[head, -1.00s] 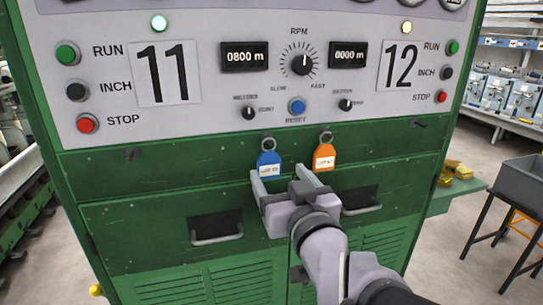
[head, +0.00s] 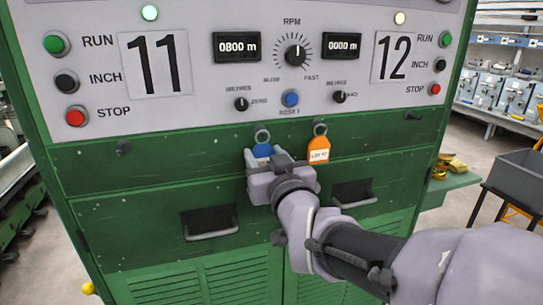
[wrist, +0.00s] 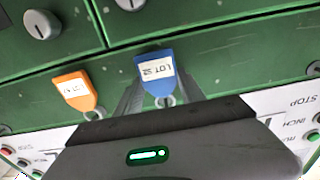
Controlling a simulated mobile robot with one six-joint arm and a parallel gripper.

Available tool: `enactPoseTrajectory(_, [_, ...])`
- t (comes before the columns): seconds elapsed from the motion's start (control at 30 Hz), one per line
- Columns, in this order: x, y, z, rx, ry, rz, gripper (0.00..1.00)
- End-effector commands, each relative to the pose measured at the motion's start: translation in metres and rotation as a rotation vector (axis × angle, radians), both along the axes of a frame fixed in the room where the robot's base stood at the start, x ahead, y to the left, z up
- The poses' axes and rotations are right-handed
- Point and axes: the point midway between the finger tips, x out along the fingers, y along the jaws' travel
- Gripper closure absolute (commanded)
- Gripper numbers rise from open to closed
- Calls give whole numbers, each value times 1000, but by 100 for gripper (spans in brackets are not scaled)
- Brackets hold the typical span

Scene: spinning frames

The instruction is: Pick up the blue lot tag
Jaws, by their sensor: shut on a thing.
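The blue lot tag (head: 262,150) hangs from a ring on the green front of the machine. Its lower part is hidden behind my gripper (head: 265,157) in the head view. In the wrist view the blue tag (wrist: 155,73) with its white label sits between the two fingers of my gripper (wrist: 157,85), which is shut on it. Its ring end points toward the gripper body in that view.
An orange lot tag (head: 319,150) hangs close to the right of my gripper; it also shows in the wrist view (wrist: 78,90). Knobs and buttons fill the panel above. Drawer handles (head: 212,235) stand out below. A grey bin (head: 518,176) is at right.

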Motion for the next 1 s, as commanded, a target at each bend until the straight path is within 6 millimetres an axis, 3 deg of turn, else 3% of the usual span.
enactPoseTrajectory(0.2, [0,0,2,0,-1,0,92])
enactPoseTrajectory(0.37, [-1,0,21,1,-2,0,92])
enactPoseTrajectory(0.57, [-45,-15,18,1,-2,0,92])
enactPoseTrajectory(0.8, [-127,-41,11,4,-9,0,92])
enactPoseTrajectory(1.0, [-162,-53,11,1,-4,1,92])
